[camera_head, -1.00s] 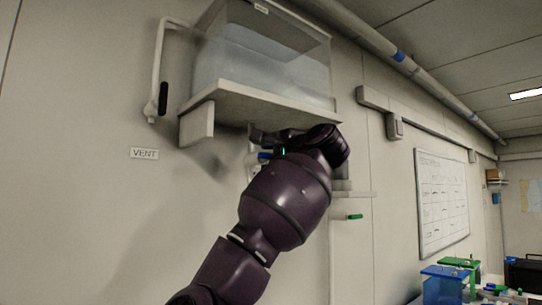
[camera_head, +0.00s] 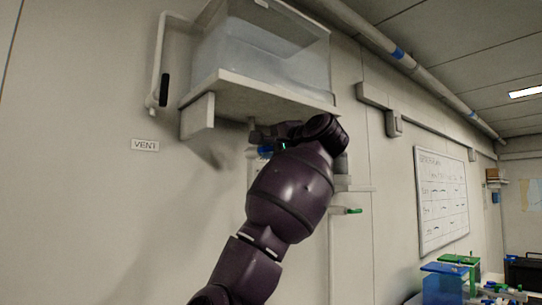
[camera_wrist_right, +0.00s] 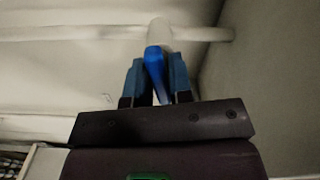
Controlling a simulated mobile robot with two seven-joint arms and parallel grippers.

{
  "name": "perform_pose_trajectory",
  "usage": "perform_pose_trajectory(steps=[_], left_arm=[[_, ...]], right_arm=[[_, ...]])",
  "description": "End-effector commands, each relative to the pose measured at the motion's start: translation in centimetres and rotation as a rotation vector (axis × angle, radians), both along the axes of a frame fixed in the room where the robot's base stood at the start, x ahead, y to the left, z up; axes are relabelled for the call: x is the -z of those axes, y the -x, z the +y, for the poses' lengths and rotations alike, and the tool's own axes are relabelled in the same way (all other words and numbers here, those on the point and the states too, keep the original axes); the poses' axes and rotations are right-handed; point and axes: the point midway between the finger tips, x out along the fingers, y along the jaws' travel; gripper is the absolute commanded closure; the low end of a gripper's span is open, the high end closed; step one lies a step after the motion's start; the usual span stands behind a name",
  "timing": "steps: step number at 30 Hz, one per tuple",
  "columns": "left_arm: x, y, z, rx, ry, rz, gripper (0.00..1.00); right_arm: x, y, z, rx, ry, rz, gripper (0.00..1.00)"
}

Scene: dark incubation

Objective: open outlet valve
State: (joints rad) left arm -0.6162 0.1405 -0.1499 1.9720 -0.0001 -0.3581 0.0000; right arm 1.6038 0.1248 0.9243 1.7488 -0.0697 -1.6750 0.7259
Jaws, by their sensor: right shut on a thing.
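The outlet valve's blue handle (camera_head: 264,151) shows under the wall shelf, partly hidden by my right arm. In the right wrist view the blue handle (camera_wrist_right: 155,66) stands between the two fingers, in front of a pale pipe (camera_wrist_right: 159,32). My right gripper (camera_wrist_right: 158,78) is shut on this handle. In the head view the right gripper (camera_head: 262,136) is just below the shelf, mostly hidden behind its own wrist. My left gripper is in neither view.
A clear tank (camera_head: 262,55) of liquid stands on the shelf (camera_head: 255,97) just above the right gripper. A vent pipe with a black handle (camera_head: 164,90) is at left, above a VENT label (camera_head: 145,145). A green-handled valve (camera_head: 353,211) is at right.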

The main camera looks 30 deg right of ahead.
Motion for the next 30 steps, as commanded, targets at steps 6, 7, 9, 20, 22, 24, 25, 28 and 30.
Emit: perform_pose_trajectory(steps=[6,7,9,20,22,24,25,28,30], left_arm=[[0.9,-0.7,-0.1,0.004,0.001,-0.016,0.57],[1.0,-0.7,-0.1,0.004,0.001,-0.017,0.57],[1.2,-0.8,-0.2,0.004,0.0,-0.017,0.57],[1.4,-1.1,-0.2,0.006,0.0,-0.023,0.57],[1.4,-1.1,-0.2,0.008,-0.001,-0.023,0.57],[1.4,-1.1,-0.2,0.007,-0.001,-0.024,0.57],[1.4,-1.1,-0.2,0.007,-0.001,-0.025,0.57],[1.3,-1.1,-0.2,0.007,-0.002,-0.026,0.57],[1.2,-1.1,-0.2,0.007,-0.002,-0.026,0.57]], right_arm=[[0.4,0.0,-0.2,0.004,0.202,-0.011,1.0],[0.4,-0.1,-0.1,0.003,0.231,-0.014,1.0],[0.4,-0.1,-0.2,0.003,0.298,-0.018,1.0],[0.2,0.0,-0.1,0.001,0.638,-0.045,1.0],[0.2,0.0,-0.2,0.002,0.705,-0.049,1.0],[0.2,0.0,-0.1,0.001,0.771,-0.054,1.0],[0.2,0.0,-0.1,0.001,0.8,-0.056,1.0],[0.1,0.0,-0.1,0.001,0.895,-0.063,1.0],[0.1,0.0,-0.1,0.001,0.96,-0.069,1.0]])
